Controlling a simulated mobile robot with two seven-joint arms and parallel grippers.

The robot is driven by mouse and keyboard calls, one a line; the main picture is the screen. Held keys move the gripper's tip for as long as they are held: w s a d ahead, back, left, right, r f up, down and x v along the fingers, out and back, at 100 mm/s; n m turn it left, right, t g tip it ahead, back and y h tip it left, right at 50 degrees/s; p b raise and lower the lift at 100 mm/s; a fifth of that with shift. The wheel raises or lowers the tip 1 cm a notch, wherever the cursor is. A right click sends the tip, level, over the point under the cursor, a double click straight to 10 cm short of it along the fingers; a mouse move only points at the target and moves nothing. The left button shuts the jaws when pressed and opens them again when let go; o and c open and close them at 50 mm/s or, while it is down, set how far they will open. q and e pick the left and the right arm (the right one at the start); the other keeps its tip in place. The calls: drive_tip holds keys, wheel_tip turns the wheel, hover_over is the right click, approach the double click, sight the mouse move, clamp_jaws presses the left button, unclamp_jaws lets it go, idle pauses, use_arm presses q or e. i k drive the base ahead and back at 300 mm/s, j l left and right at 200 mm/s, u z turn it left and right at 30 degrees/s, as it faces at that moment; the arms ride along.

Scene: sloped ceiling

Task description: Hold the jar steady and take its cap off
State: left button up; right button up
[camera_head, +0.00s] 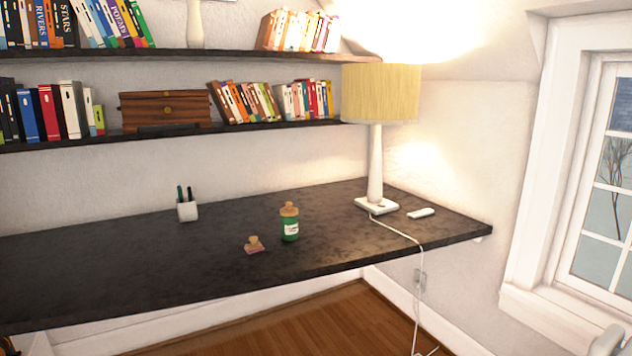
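A small green jar (291,231) with a pale label stands upright on the dark desk (150,260), right of its middle and near the front edge. A tan, cork-like cap (289,209) sits on top of the jar. Neither of my grippers can be made out in the head view, and nothing touches the jar.
A small reddish item with a tan knob (254,244) lies left of the jar. A white pen cup (188,211) stands further back left. A lamp (376,180), its cord and a small white object (421,213) are on the right. Bookshelves hang above.

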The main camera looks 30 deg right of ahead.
sight(288, 211)
drive_tip(key=i+l, duration=0.15)
drive_tip(key=l, duration=0.35)
drive_tip(key=i+l+u, duration=0.1)
drive_tip(key=l, duration=0.4)
drive_tip(key=i+l, duration=0.15)
drive_tip(key=l, duration=0.35)
drive_tip(key=i+l, duration=0.1)
drive_tip(key=l, duration=0.45)
drive_tip(key=i+l+u, duration=0.1)
drive_tip(key=l, duration=0.4)
drive_tip(key=i+l, duration=0.1)
drive_tip(key=l, duration=0.45)
